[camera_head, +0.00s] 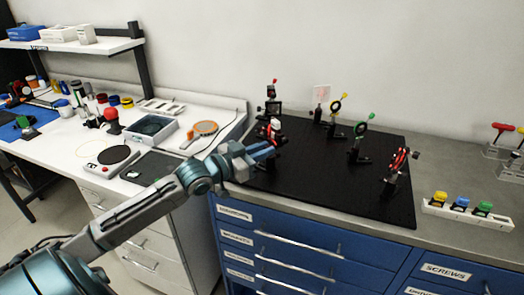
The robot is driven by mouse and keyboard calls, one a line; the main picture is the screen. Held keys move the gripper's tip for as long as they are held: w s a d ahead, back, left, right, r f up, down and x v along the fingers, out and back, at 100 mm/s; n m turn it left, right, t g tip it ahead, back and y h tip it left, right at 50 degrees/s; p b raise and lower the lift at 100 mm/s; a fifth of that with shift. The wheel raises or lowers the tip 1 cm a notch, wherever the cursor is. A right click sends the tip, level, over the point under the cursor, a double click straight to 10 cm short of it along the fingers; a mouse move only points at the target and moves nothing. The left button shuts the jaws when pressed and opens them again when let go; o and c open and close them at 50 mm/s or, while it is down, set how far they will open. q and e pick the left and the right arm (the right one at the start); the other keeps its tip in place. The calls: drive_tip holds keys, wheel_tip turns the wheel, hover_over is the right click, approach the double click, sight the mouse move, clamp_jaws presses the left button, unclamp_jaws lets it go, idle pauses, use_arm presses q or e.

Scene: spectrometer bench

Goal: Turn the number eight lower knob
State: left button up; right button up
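My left gripper (268,150) reaches in from the left over the left edge of the black optical breadboard (310,190). Its fingertips are beside or against a small mount with red and white parts (275,128). The fingers are small and overlap the mount, so their opening and any contact cannot be told. Other mounts on the board are a red-topped one (272,100) behind, a yellow-topped one (336,106), a green-topped ring mount (360,130) and one with red knobs (397,172). No number eight is legible on any knob. My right gripper is out of view.
The breadboard lies on a grey counter above blue drawers (290,252). A white strip (467,213) with yellow, blue and green pieces is at right.

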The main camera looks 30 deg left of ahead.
use_arm(q)
clamp_jaws()
drive_tip(key=shift+m+b, duration=0.8)
drive_tip(key=o, duration=0.6)
unclamp_jaws()
